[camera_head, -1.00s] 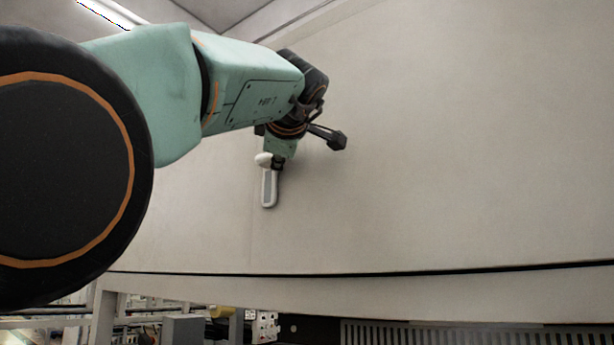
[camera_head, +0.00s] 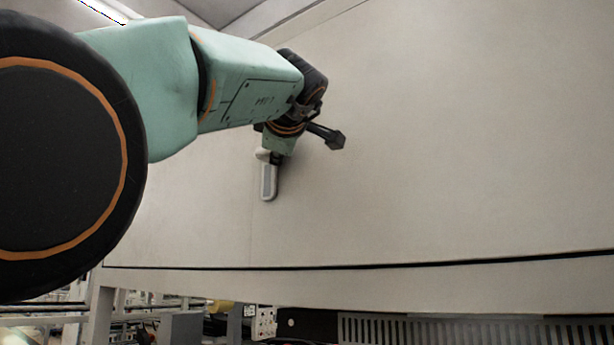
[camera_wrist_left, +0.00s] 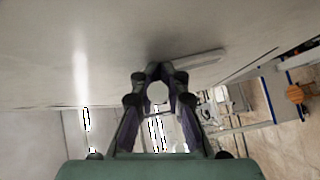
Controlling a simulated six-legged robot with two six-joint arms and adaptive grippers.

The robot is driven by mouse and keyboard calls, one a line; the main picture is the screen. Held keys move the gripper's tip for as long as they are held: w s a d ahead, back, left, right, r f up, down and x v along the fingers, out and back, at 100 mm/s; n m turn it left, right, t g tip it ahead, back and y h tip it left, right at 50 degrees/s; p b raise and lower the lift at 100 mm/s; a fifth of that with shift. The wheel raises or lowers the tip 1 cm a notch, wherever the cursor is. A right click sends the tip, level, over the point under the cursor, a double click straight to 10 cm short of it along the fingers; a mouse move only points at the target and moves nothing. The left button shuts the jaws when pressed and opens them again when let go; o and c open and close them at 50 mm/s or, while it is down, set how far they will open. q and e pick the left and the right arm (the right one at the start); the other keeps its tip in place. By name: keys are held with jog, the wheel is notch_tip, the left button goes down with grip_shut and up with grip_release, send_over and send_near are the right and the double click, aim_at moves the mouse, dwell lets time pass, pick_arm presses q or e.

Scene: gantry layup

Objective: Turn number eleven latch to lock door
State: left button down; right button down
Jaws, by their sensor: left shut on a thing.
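The latch (camera_head: 269,184) is a pale elongated handle with a grey inset, on the large beige panel. It hangs down nearly upright in the head view. In the left wrist view the latch (camera_wrist_left: 199,60) runs off to the right from between the fingertips, close to the panel. My left gripper (camera_head: 276,158) is shut on the latch near its upper end; the contact is small and partly hidden by the wrist in the head view. The left wrist view shows the left gripper's fingers (camera_wrist_left: 158,80) closed in around a round whitish part. No number can be read on the latch. My right gripper is not in view.
The beige door panel (camera_head: 450,150) fills most of the head view and is clear right of my arm. A dark seam runs along its lower edge. Below are a grey slatted grille (camera_head: 450,330) and shop equipment (camera_head: 262,322).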

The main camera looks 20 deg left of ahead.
pick_arm(q)
jog(key=b, duration=0.1)
jog(key=f+m+t+b, duration=0.1)
jog(key=m+t+b, duration=0.1)
jog(key=shift+s+a+f+y+b, duration=0.2)
jog(key=shift+s+a+y+b, duration=0.05)
jog(key=shift+s+y+b, duration=0.1)
jog(key=shift+w+a+f+m+t+b, duration=0.15)
jog(key=shift+f+m+t+b, duration=0.1)
jog(key=shift+m+t+b, duration=0.55)
jog(key=shift+w+a+f+m+t+b, duration=0.1)
jog(key=shift+f+m+t+b, duration=0.3)
jog(key=shift+m+b, duration=0.65)
jog(key=shift+r, duration=0.1)
jog(key=c, duration=1.4)
grip_release()
jog(key=shift+d, duration=0.1)
jog(key=shift+o, duration=0.3)
jog(key=shift+a, duration=0.2)
jog(key=shift+d+r, duration=0.1)
